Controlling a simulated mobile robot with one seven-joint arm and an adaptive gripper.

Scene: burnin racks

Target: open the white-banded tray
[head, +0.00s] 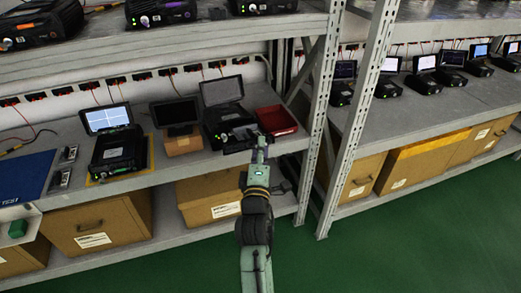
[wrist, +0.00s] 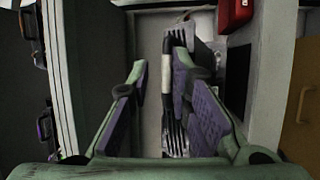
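My gripper (head: 256,142) is over the front part of the middle shelf, by a dark unit with a raised lid (head: 222,95). In the wrist view my gripper (wrist: 161,68) is open, with its two purple-padded fingers apart. A dark finned piece (wrist: 176,128) with pale stripes shows between and beyond the fingers; I cannot tell whether it touches them.
A red bin (head: 277,121) stands right of my gripper and also shows in the wrist view (wrist: 234,12). A rack upright (head: 325,110) is farther right. A small dark screen on a box (head: 183,143) is to the left. Green floor lies in front.

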